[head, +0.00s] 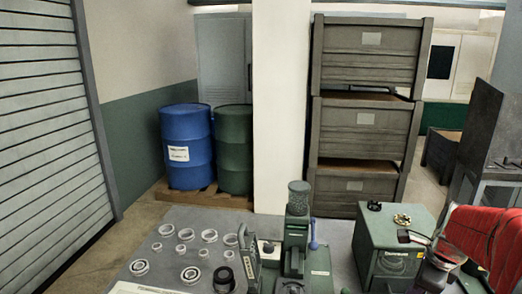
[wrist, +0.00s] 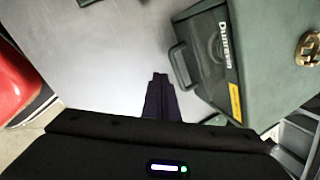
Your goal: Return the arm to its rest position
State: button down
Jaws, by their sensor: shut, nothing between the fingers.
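My gripper (wrist: 160,98) shows in the wrist view with its two dark fingers together and nothing between them. The fingertips appear over the grey table top (wrist: 120,50), beside the handle side of a green box (wrist: 255,50) with a lettered label. I cannot tell how high above the table they are. In the head view the green box (head: 378,259) stands at the lower right, with a brass-coloured piece on top. The gripper cannot be made out clearly in the head view.
Several pale rings lie on the left of the table (head: 180,222). A green grinding machine (head: 297,235) stands at the table's middle. Behind are a blue drum (head: 186,145), a green drum (head: 234,150) and stacked grey crates (head: 364,125). Bare grey table surrounds the fingers on the left.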

jog(key=s+a+r+n, duration=0.2)
jog(key=s+a+n, duration=0.2)
jog(key=a+n, duration=0.4)
jog(key=s+a+r+n+t, duration=0.1)
jog(key=s+a+n, duration=0.3)
jog(key=a+n, duration=0.4)
jog(key=s+a+r+n+t, duration=0.1)
jog(key=s+a+r+n, duration=0.2)
jog(key=s+a+n, duration=0.2)
jog(key=a+n, duration=0.3)
jog(key=n, duration=0.2)
jog(key=shift+a+y, duration=0.3)
jog(key=shift+a, duration=0.05)
jog(key=shift+s, duration=0.2)
